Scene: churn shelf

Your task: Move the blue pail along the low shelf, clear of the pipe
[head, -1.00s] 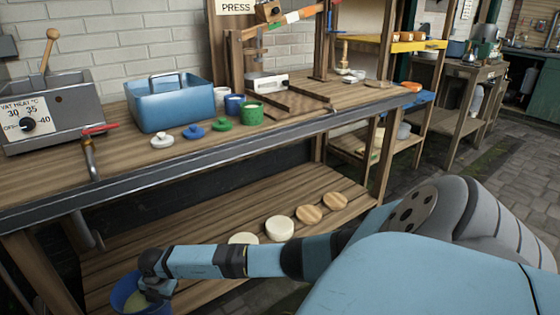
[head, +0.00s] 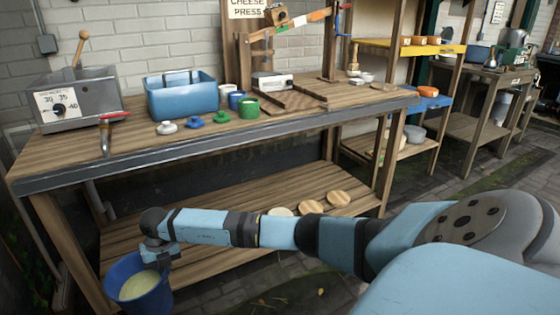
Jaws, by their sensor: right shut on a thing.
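The blue pail (head: 138,296) holds a pale yellowish liquid and is at the lower left of the head view, at the left end of the low shelf (head: 215,238). It overlaps the shelf's front edge, and I cannot tell whether its base touches the shelf. My right gripper (head: 160,262) is shut on the pail at its far right rim, with its fingertips partly hidden. A grey pipe (head: 95,201) comes down under the bench's left part, behind and above the pail, with a visible gap in the picture. My left gripper is out of view.
Three pale round discs (head: 311,206) lie on the low shelf to the right, partly behind my right arm. The shelf between pail and discs looks clear. A wooden bench leg (head: 72,255) stands left of the pail. The bench top (head: 150,150) overhangs the shelf.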

